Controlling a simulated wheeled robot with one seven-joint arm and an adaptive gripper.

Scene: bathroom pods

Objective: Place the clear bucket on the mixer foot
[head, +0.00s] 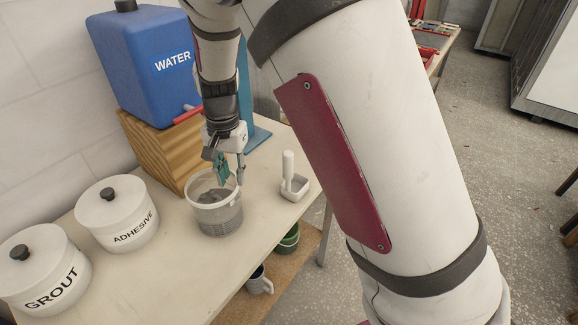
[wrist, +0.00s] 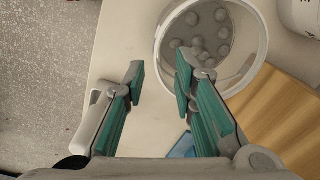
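The clear bucket (head: 231,214) stands upright on the table, with grey lumps inside. It also shows from above in the wrist view (wrist: 244,78). My gripper (head: 231,172) points down at the bucket's rim. In the wrist view my gripper (wrist: 160,75) has its teal-padded fingers apart with nothing gripped. One finger overlaps the bucket's rim and the other is outside it; I cannot tell how far above or below the rim they are. A blue stand (head: 256,138), perhaps the mixer foot, is behind my gripper, mostly hidden by my arm; a blue corner (wrist: 183,147) shows in the wrist view.
A white scoop-like tool (head: 293,186) stands right of the bucket. White pots marked ADHESIVE (head: 117,218) and GROUT (head: 42,270) stand left. A blue WATER container (head: 148,75) sits on a wooden block (head: 160,150) behind. The front table area is clear.

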